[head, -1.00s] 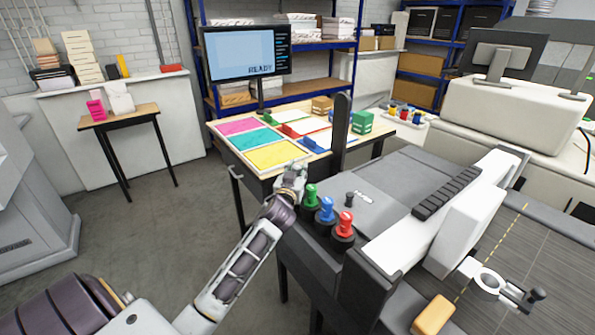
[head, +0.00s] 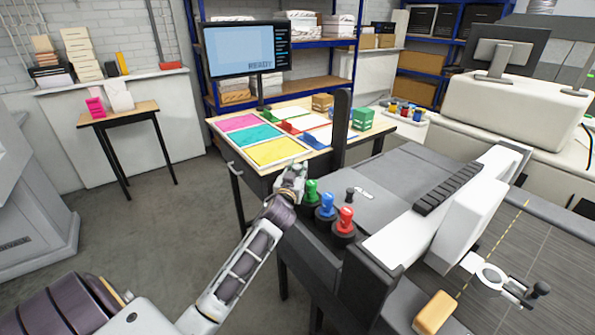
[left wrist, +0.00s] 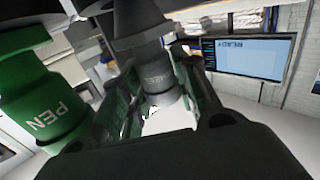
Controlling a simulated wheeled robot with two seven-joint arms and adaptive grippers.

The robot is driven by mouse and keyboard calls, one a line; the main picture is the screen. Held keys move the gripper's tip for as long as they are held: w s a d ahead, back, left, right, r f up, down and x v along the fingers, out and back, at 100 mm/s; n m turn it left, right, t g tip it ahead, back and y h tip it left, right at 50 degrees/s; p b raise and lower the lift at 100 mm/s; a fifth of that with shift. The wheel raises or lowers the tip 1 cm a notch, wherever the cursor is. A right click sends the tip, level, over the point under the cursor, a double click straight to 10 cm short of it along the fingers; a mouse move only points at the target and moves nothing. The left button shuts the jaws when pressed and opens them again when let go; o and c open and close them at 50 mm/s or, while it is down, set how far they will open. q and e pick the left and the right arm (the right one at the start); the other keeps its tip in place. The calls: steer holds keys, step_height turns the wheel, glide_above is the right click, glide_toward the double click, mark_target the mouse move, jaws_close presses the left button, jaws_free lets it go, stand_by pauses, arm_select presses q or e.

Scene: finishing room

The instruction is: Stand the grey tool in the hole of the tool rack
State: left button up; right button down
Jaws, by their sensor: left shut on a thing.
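The dark grey tool (left wrist: 158,75), with lettering on its side and a wide dark flange above, is between the fingers of my left gripper (left wrist: 160,112) in the left wrist view. In the head view my left gripper (head: 293,178) is beside the rack's far left end, and it hides most of the grey tool. The black tool rack (head: 322,243) is on the machine's left side and holds the green tool (head: 311,190), the blue tool (head: 326,206) and the red tool (head: 345,220) upright. The green tool (left wrist: 45,105), marked PEN, is close beside the gripper. The empty hole is not visible.
The machine (head: 400,190) fills the right. A table (head: 213,124) with coloured sheets is behind the gripper, and a monitor (head: 245,50) stands beyond it.

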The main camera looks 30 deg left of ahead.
arm_select(q)
steer(key=shift+f+b, duration=0.5)
steer(key=shift+f, duration=0.2)
stand_by(0.4)
steer(key=o, duration=1.1)
steer(key=shift+s, duration=0.15)
steer(key=shift+v, duration=5.85)
